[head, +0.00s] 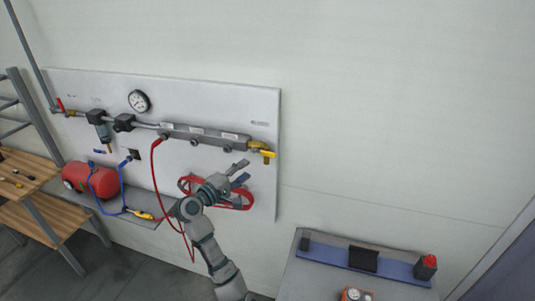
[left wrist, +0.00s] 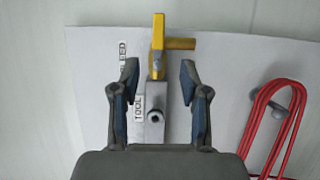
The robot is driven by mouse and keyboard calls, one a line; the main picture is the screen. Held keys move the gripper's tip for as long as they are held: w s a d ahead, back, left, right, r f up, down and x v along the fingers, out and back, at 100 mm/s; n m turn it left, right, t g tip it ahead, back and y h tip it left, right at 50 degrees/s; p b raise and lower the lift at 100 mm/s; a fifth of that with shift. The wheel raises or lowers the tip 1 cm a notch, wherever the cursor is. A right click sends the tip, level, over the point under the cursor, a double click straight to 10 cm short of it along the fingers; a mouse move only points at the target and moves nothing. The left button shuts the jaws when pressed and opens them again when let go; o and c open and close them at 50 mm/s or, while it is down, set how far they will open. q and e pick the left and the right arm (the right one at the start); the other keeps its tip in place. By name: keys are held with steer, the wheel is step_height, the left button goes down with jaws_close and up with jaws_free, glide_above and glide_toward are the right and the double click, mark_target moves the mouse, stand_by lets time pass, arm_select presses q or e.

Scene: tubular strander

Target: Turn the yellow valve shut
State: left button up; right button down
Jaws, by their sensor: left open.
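The yellow valve (head: 267,153) sits at the right end of a grey pipe manifold (head: 205,134) on a white wall panel. My left gripper (head: 242,172) is just below and left of the valve in the head view. In the left wrist view the left gripper (left wrist: 160,80) has its two fingers spread to either side of the manifold end, with the valve beyond the fingertips. Nothing is held. My right gripper is in neither view.
A coiled red hose (head: 235,205) hangs on the panel close to my left gripper. A gauge (head: 139,101), a red-handled valve (head: 61,105) and a red tank (head: 90,180) are at the left. A table (head: 310,278) stands at lower right. The wall right of the panel is clear.

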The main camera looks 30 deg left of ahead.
mark_target(267, 156)
arm_select(q)
steer(key=w, duration=0.3)
steer(key=w+d+p, duration=0.1)
steer(key=w, duration=0.3)
steer(key=w+d, duration=0.1)
steer(key=w, duration=0.2)
steer(key=shift+w+d+r+p, duration=0.15)
steer(key=shift+w+p, duration=0.25)
steer(key=shift+w+d, duration=0.1)
steer(key=shift+w, duration=0.6)
steer(key=shift+c, duration=0.9)
steer(key=shift+f, duration=0.2)
jaws_close()
